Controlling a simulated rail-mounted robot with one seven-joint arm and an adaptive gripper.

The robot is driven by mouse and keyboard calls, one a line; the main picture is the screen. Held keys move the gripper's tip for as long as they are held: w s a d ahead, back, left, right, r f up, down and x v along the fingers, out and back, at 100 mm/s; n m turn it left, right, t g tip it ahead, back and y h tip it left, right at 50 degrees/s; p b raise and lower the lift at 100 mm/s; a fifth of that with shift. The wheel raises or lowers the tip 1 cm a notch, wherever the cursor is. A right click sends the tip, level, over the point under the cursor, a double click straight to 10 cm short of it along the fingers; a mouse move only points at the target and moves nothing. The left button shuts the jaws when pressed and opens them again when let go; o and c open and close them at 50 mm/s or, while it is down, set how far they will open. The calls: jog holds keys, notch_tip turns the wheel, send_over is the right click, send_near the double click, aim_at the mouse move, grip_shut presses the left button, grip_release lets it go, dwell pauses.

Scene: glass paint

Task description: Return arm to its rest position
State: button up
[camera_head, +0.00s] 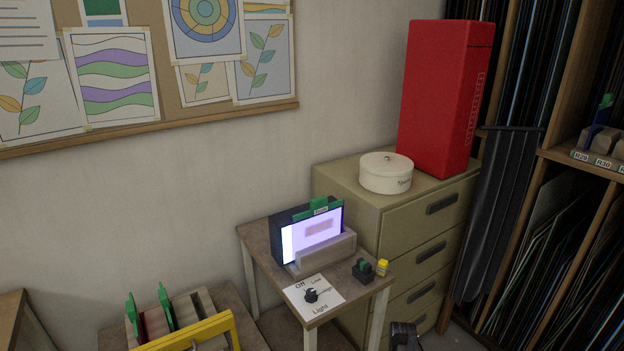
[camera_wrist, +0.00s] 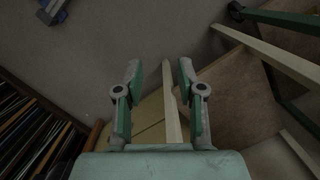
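My gripper (camera_wrist: 161,72) shows in the wrist view with its two fingers apart and nothing between them. Beyond the fingers are a pale table leg, a tan surface and the grey floor, and the fingers touch none of these as far as I can see. In the head view a small dark part (camera_head: 405,336) rises at the bottom edge, right of the small table; I cannot tell whether it belongs to my arm. The rest of my arm is out of view.
The small table (camera_head: 262,246) holds a lit light box (camera_head: 310,234) and a light-switch plate (camera_head: 316,297). The drawer cabinet (camera_head: 400,222) bears a round white tin (camera_head: 386,172) and a red box (camera_head: 440,95). Racks of glass sheets (camera_head: 570,230) stand at right.

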jog(key=s+a+f+g, duration=0.1)
jog(key=s+a+f, duration=0.1)
jog(key=s, duration=0.9)
jog(key=s+a+f+g, duration=0.2)
jog(key=s+a+f, duration=0.1)
jog(key=s, duration=0.9)
jog(key=s+a+f+g, duration=0.1)
jog(key=s+a+f, duration=0.2)
jog(key=s, duration=0.8)
jog(key=shift+s+f+n+g, duration=0.3)
jog(key=shift+s+f+g, duration=0.05)
jog(key=shift+s+g, duration=0.05)
